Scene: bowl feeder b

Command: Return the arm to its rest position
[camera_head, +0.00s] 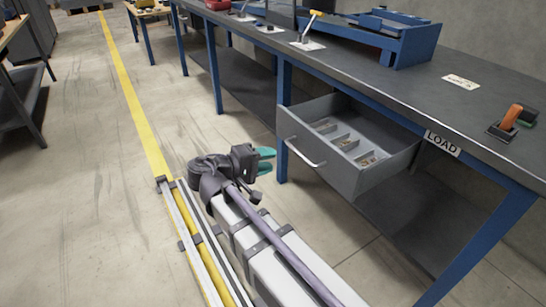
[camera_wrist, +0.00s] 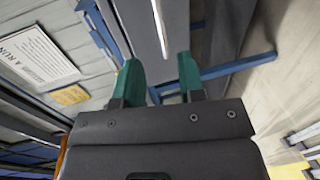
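My gripper (camera_head: 265,160) hangs over the floor just left of the open drawer in the head view, with its teal fingers pointing right, toward the bench. In the wrist view my gripper (camera_wrist: 160,80) shows two teal fingers spread apart with nothing between them. My arm stretches from the lower right of the head view up to the gripper, above the rail. The gripper looks apart from the drawer and the bench leg.
A grey drawer (camera_head: 322,172) is pulled out under the bench (camera_head: 420,88), with small parts in its compartments. A blue bench leg (camera_head: 283,120) stands close to the gripper. A blue machine (camera_head: 385,38) is on the bench. The floor left of the yellow line (camera_head: 122,80) is open.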

